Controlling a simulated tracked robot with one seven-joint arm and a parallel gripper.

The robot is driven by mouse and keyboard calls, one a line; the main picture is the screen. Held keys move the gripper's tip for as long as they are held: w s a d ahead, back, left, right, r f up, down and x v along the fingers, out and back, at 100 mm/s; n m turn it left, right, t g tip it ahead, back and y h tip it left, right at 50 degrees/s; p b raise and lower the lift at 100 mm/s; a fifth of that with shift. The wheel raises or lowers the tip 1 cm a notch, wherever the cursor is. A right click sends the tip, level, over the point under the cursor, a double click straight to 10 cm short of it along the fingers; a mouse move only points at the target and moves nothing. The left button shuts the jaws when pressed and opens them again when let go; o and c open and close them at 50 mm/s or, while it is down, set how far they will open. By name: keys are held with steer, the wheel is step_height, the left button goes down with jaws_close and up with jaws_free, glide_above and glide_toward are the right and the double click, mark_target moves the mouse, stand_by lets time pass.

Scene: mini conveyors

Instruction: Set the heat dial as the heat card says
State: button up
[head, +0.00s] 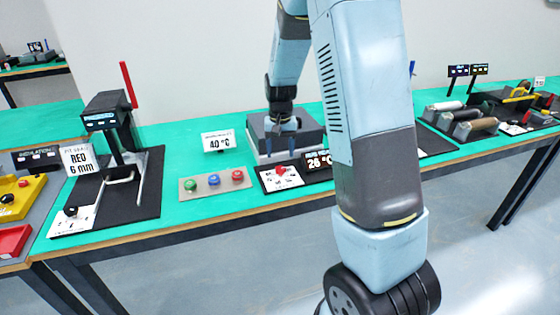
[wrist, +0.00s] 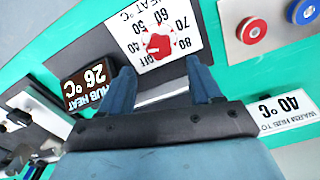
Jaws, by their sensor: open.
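The heat card (head: 218,142) stands on the green bench and reads 40 °C. In the wrist view the card (wrist: 284,111) is upside down and reads "warm hub to 40 °C". The red heat dial (head: 281,170) sits on a white scale plate in front of the grey heater block (head: 312,137). In the wrist view the dial (wrist: 158,46) shows marks from OFF through 40 to 80; its exact pointing is unclear. The hub heat display (wrist: 88,82) reads 26 °C. My gripper (wrist: 163,78) is open and empty, pointing down, apart from the dial.
A grey panel (head: 188,198) with green, blue and red buttons lies left of the dial. A black press station (head: 150,200) with a red lever stands further left. Rollers (head: 474,128) stand on the right. Bare green bench surrounds the card.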

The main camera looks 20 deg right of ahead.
mark_target(280, 167)
step_height(280, 167, up, 8)
stand_by(0.4)
steer(key=shift+f, duration=0.1)
steer(key=s+r+n+t, duration=0.1)
steer(key=s+r+t, duration=0.2)
steer(key=s+r, duration=1.05)
steer(key=s+a+r+n+t, duration=0.1)
steer(key=s+r+n+t, duration=0.1)
steer(key=s, duration=1.3)
steer(key=shift+s+t, duration=0.3)
steer(key=shift+s, duration=0.1)
